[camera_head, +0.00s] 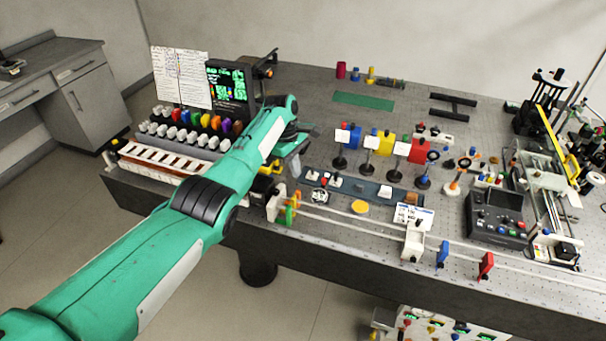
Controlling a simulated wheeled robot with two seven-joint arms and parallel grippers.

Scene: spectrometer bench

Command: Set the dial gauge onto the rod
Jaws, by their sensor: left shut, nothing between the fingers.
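My left arm reaches in from the lower left across the bench (300,80). My left gripper (308,131) is at its far end, over the bench just right of the dark display screen. It is shut, with nothing held, and its fingertips are small and partly hidden by the wrist. I cannot pick out the dial gauge for certain, nor which upright is its rod. Small round parts on posts, such as a dark ring (433,155), stand right of the gripper, apart from it. My right gripper is not in view.
A green-lit screen (229,84) and a row of coloured knobs stand left of the gripper. Blue, yellow and red blocks (384,143) on black stands are to its right. A black control box (497,221) is farther right. A flat green mat (364,101) lies behind.

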